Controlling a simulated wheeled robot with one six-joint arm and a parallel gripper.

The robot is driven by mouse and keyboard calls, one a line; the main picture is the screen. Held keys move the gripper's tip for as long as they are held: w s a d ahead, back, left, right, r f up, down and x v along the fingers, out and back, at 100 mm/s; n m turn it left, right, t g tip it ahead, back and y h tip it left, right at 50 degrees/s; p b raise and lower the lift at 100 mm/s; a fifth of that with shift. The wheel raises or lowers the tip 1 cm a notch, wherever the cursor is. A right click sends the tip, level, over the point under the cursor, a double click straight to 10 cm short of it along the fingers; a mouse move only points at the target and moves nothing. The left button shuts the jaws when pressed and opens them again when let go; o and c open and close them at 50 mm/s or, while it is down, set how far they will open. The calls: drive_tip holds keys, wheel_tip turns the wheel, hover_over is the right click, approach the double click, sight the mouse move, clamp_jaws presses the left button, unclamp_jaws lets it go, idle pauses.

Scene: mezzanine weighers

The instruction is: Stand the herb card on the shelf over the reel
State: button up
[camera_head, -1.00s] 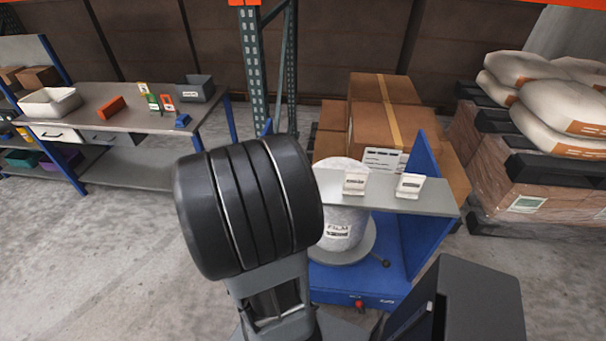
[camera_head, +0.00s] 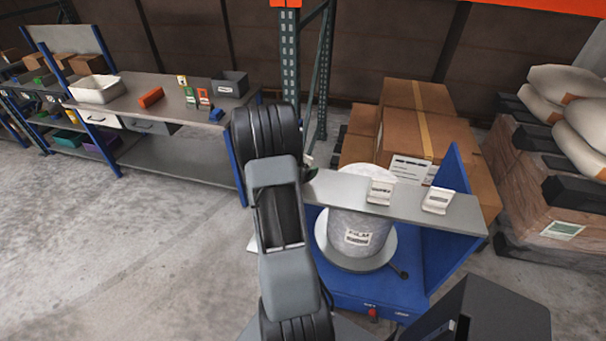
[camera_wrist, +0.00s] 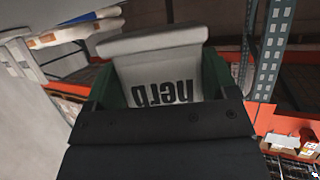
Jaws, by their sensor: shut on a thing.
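The herb card (camera_wrist: 160,82) is white, with "herb" upside down in the wrist view, and sits between the green-sided jaws of my gripper (camera_wrist: 162,95). My gripper is shut on it. In the head view my own arm mostly hides the gripper and card, near the shelf's left end. The grey shelf (camera_head: 335,195) lies above the white wrapped reel (camera_head: 352,236), which stands on a round plate in a blue frame. Two white cards stand on the shelf, one near the middle (camera_head: 380,191) and one to the right (camera_head: 437,201).
A blue side panel (camera_head: 452,165) rises at the shelf's right end. Cardboard boxes (camera_head: 425,125) stand behind it. A workbench (camera_head: 150,118) with a white tray (camera_head: 96,89) is at the left. A green rack post (camera_head: 289,65) stands behind my arm. The shelf's left part looks clear.

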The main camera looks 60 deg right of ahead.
drive_tip(key=shift+w+d+f, duration=0.1)
drive_tip(key=shift+d+f, duration=0.05)
drive_tip(key=shift+f, duration=1.55)
drive_tip(key=shift+f, duration=0.1)
